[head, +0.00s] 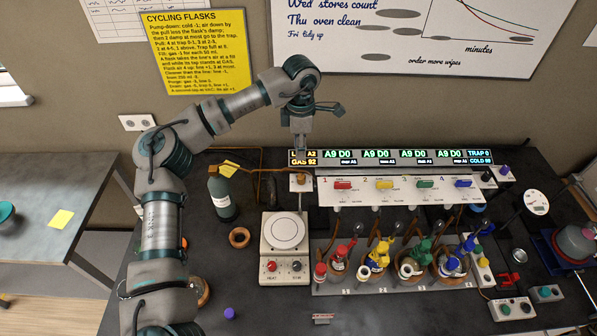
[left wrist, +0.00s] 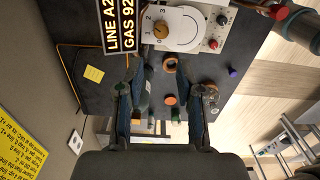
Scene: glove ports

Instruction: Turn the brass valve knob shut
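The brass valve knob (head: 299,181) sits on a small pale plate just behind the hotplate and left of the white flask panel. In the left wrist view the knob (left wrist: 161,30) shows near the top, with printed numbers around it. My left gripper (head: 300,152) hangs pointing down above and behind the knob, in front of the display's left end. In the left wrist view its two fingers (left wrist: 166,78) are spread wide with nothing held between them. The knob lies beyond the fingertips, apart from them. My right gripper shows in neither view.
The lit display (head: 390,158) stands close beside my left gripper. The hotplate (head: 285,235) is in front of the knob, with a dark green bottle (head: 222,197) to its left. The white panel (head: 400,190) and several coloured-top flasks lie to the right.

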